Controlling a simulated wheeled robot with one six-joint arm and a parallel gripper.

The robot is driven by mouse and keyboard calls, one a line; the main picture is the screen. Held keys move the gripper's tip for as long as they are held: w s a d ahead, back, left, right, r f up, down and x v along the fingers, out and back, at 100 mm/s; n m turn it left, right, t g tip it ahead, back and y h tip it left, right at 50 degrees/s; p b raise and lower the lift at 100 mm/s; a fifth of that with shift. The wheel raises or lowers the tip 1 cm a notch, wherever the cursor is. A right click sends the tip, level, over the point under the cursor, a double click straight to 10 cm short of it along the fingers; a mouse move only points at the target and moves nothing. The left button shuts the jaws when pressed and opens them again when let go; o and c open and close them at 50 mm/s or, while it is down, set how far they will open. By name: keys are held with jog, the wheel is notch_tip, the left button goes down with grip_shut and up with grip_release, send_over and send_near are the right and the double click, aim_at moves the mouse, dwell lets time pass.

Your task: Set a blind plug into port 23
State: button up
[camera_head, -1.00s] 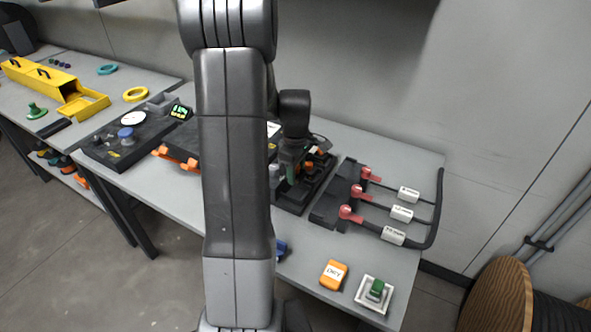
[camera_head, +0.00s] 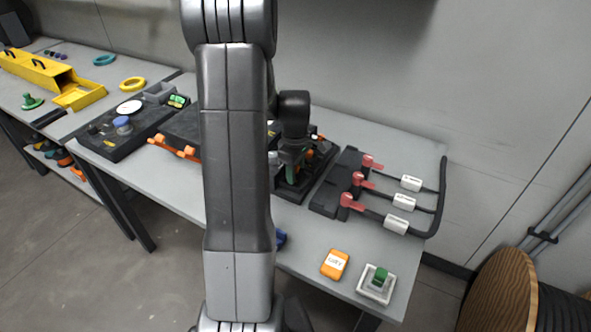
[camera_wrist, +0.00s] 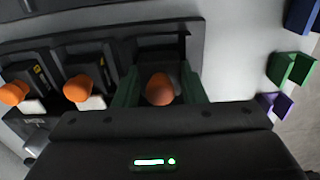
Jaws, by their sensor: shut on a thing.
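In the wrist view my gripper (camera_wrist: 160,90) has its green fingers closed on either side of a blind plug with a round orange end (camera_wrist: 160,87). The plug lies at a dark slot in a black panel (camera_wrist: 165,28). How deep it sits cannot be told. Two similar orange-ended plugs (camera_wrist: 78,88) (camera_wrist: 14,93) stand in neighbouring slots to the left. No port number is readable. In the head view my gripper (camera_head: 292,172) points down at the black unit (camera_head: 318,165) on the table, and the held plug is hidden there.
Red-ended black cables with white labels (camera_head: 403,202) lie right of the unit. A black device with a blue knob (camera_head: 122,124) is left. Coloured brackets (camera_wrist: 291,69) flank the wrist view's right.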

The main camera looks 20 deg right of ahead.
jog(key=shift+f, duration=0.1)
jog(key=o, duration=1.1)
notch_tip(320, 180, up, 14)
jog(key=shift+f, duration=0.1)
notch_tip(320, 180, down, 14)
jog(key=shift+r, duration=0.2)
